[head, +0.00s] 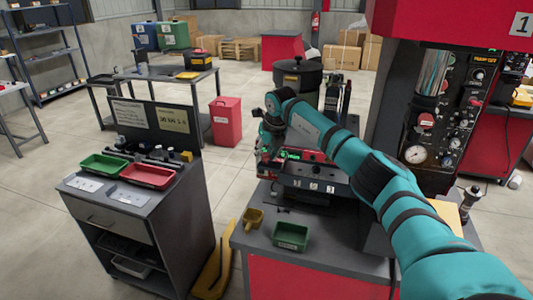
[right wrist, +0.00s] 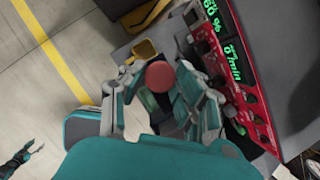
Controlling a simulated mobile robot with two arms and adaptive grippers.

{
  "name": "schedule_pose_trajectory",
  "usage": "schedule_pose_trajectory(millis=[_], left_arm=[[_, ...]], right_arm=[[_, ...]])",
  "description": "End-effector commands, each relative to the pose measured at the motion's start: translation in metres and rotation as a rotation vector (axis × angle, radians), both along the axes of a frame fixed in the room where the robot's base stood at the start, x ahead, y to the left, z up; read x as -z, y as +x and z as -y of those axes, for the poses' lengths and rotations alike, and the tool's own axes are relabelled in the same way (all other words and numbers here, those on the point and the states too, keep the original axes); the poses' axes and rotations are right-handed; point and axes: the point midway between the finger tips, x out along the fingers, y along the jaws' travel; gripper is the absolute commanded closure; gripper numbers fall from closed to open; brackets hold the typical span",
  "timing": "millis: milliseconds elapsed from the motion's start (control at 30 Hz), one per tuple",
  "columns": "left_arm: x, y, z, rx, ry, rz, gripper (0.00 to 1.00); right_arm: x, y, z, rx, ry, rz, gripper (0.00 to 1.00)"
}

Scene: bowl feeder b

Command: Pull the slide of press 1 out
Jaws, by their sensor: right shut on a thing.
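Press 1 (head: 410,15) is the red and dark machine with a "1" plate at the right of the head view. My right arm reaches across its table, and my right gripper (head: 268,140) is at the far left edge of that table. In the right wrist view my right gripper (right wrist: 160,90) has its fingers closed around a red ball knob (right wrist: 160,75). The knob's stem and the slide behind it are hidden by the fingers and palm. A small dark and teal shape at the wrist view's lower left looks like my left gripper (right wrist: 22,155); its fingers are unclear.
A red panel with green displays (right wrist: 228,60) is close beside my right gripper. A yellow scoop bin (head: 253,218) and a green bin (head: 291,236) stand on the table's front. A grey cart (head: 130,215) with a green and a red tray stands left; floor lies between.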

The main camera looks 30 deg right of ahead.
Motion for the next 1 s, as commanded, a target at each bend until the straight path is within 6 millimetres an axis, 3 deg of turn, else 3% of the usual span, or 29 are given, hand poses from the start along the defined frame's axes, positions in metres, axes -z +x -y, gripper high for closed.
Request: schedule_pose_trajectory(millis=[33, 67, 200, 567, 1000], left_arm=[[0.0, 0.0, 0.0, 0.0, 0.0, 0.0, 0.46], [0.0, 0.0, 0.0, 0.0, 0.0, 0.0, 0.46], [0.0, 0.0, -0.001, 0.001, 0.001, 0.001, 0.46], [-0.001, 0.002, -0.008, 0.0, 0.008, 0.005, 0.46], [0.0, 0.002, -0.005, 0.0, 0.006, 0.003, 0.46]], right_arm=[[-0.005, 0.003, -0.002, -0.003, 0.004, 0.015, 1.0], [-0.005, 0.003, -0.002, -0.004, 0.004, 0.015, 0.66], [-0.004, 0.002, -0.002, -0.004, 0.003, 0.012, 0.47], [-0.007, 0.0, -0.001, -0.002, 0.001, 0.006, 0.46], [-0.085, -0.031, -0.005, -0.004, 0.0, 0.01, 0.46]])
